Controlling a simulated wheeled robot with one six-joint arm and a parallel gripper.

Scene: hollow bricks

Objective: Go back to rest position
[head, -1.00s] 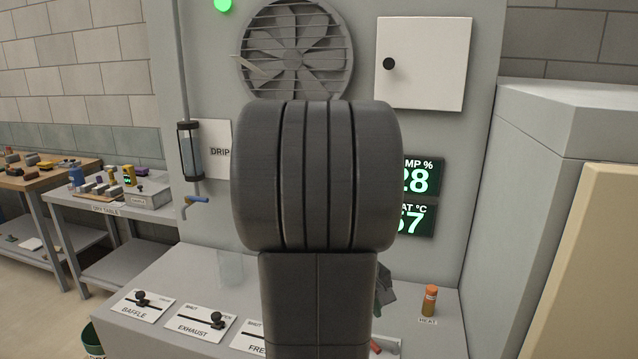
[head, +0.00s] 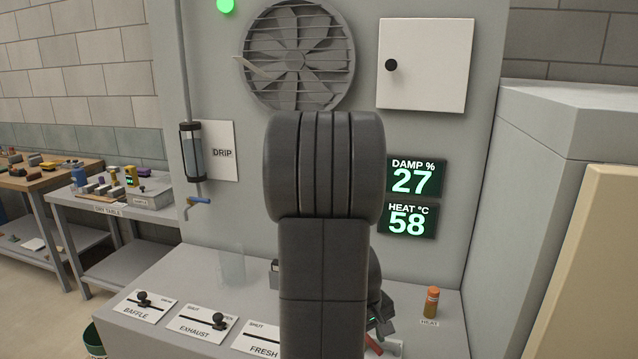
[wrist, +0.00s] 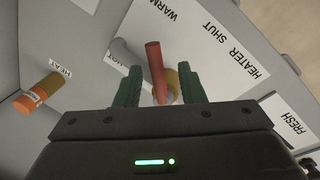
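My arm's dark links (head: 322,240) fill the middle of the head view and hide most of my gripper. Part of the gripper (head: 380,312) shows low, right of the arm. In the wrist view my gripper (wrist: 158,82) has its two green fingers apart, with a gap between them. A red lever handle (wrist: 156,66) shows beyond and between the fingers, and I see no contact with it. The same red handle (head: 374,343) shows just below my gripper in the head view.
The grey bench bears the BAFFLE slider (head: 143,300), the EXHAUST slider (head: 218,321) and an orange HEAT cylinder (head: 432,302). Behind it are a fan (head: 299,58), a white cabinet door (head: 430,75) and a readout (head: 412,180). A tall grey cabinet (head: 540,200) stands right.

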